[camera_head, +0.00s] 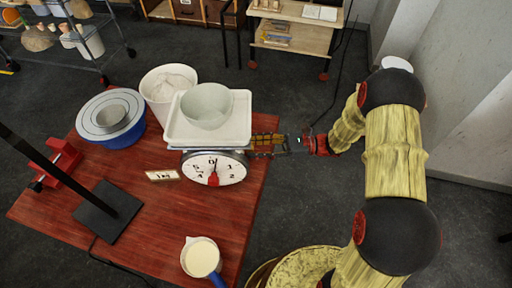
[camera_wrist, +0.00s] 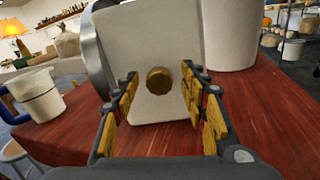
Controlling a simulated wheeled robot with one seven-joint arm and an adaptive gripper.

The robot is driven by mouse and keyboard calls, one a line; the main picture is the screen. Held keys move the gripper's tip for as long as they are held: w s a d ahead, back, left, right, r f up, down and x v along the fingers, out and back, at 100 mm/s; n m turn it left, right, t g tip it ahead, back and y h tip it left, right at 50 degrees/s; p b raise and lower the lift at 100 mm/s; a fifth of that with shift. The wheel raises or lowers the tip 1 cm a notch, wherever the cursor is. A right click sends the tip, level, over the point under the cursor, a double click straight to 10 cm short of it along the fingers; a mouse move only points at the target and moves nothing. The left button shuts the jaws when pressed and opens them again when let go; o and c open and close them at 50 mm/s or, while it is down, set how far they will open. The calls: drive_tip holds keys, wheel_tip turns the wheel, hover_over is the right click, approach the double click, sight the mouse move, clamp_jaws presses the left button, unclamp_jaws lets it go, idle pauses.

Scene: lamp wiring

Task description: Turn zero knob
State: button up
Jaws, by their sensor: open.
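The zero knob (camera_wrist: 158,80) is a small round brass knob on the pale side panel (camera_wrist: 158,40) of the scale. It lies near the middle of the wrist view, between my two fingers. In the head view the white scale (camera_head: 217,168) stands on the table, its dial and red pointer facing front; the knob is hidden there. My gripper (camera_head: 258,146) reaches in from the right, against or just beside the scale's side. In the wrist view my gripper (camera_wrist: 160,84) is open, with a finger on each side of the knob and gaps visible. I cannot tell its exact depth.
A bowl (camera_head: 206,106) sits in the tray (camera_head: 240,128) atop the scale. On the red table (camera_head: 150,222) are a white bucket (camera_head: 160,92), a blue bowl (camera_head: 112,120), a vise (camera_head: 58,165), a black stand (camera_head: 108,210), a label card (camera_head: 162,176) and a jug (camera_head: 201,257).

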drive_tip(key=shift+c, duration=1.4)
drive_tip(key=c, duration=0.8)
clamp_jaws()
